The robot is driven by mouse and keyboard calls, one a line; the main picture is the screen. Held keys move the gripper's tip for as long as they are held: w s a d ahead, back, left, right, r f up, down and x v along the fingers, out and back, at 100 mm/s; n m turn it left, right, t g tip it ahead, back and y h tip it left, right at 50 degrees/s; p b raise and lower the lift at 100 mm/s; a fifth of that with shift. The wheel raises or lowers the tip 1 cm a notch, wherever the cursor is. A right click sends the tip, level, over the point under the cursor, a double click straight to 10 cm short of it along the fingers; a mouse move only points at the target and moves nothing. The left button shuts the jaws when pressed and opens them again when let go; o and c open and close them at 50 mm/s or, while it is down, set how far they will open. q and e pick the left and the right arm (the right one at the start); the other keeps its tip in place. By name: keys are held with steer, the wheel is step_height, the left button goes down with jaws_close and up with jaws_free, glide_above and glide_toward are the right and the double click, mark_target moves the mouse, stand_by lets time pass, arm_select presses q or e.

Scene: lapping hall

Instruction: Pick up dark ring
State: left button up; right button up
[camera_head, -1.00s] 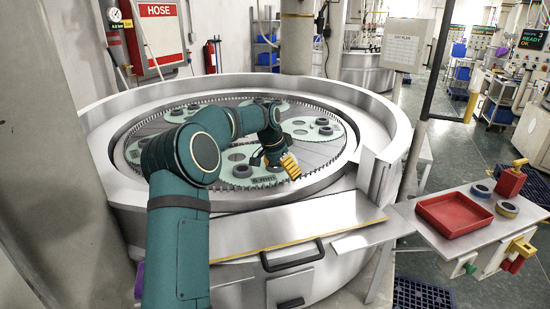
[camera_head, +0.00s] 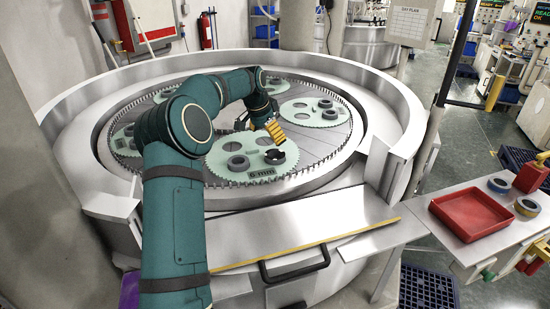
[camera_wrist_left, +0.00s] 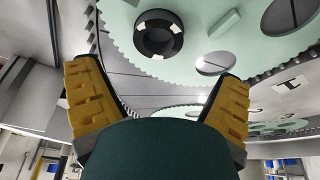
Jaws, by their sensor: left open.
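A dark ring (camera_head: 275,157) with white marks lies on the pale green toothed disc labelled "6 mm" (camera_head: 225,153) at the front of the round machine. In the left wrist view the dark ring (camera_wrist_left: 158,35) shows at the top centre, beyond the fingers and between their lines. My left gripper (camera_head: 275,131) is just above and behind the ring in the head view, apart from it. In the wrist view its yellow-padded fingers (camera_wrist_left: 158,100) are spread wide with nothing between them. My right gripper is not in view.
A raised metal rim (camera_head: 400,110) encloses the machine. A red tray (camera_head: 471,213) stands on the side table at the right.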

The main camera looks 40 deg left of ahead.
mark_target(275, 155)
arm_select(q)
steer(key=x, duration=0.3)
steer(key=shift+w+a+f, duration=0.1)
steer(key=shift+f, duration=0.15)
steer(key=shift+x, duration=2.8)
steer(key=c, duration=1.2)
